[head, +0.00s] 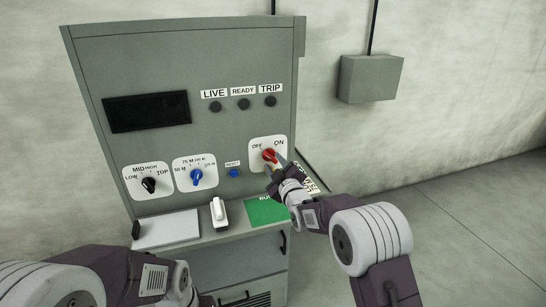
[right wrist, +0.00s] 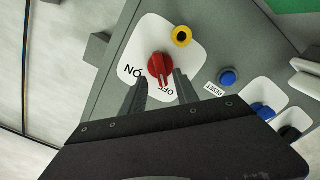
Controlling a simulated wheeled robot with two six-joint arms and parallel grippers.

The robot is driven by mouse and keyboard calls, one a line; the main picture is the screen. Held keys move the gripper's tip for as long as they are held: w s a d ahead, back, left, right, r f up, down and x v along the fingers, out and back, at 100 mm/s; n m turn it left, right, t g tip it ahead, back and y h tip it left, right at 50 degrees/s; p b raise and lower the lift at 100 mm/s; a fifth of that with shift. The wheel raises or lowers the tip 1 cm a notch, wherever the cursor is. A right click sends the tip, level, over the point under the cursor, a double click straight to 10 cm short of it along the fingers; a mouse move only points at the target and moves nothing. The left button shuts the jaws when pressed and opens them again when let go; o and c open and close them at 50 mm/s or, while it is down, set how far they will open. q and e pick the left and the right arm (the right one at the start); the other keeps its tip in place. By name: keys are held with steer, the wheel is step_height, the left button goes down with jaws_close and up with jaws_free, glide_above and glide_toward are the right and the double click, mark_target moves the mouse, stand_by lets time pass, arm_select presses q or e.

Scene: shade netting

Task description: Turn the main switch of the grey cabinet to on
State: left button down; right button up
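The grey cabinet (head: 200,70) stands against the wall. Its red main switch (head: 269,155) sits on a white plate marked OFF and ON at the panel's right. In the right wrist view the red knob (right wrist: 160,67) is close, and its grip bar points toward the OFF label. My right gripper (head: 273,165) is at the switch. Its two fingers (right wrist: 160,84) are apart, one on each side of the knob's lower part; I cannot tell whether they touch it.
A black knob (head: 148,185), a blue knob (head: 196,177) and a blue reset button (head: 234,173) share the panel. A yellow-ringed part (right wrist: 181,36) is beside the switch. A white handle-like object (head: 219,213) stands on the ledge. A grey box (head: 370,79) hangs on the wall.

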mark_target(271, 159)
steer(key=x, duration=0.3)
steer(key=shift+w+a+f+p, duration=0.15)
steer(key=shift+a+p, duration=0.1)
steer(key=shift+p, duration=0.1)
steer(key=shift+d, duration=0.1)
jaws_close()
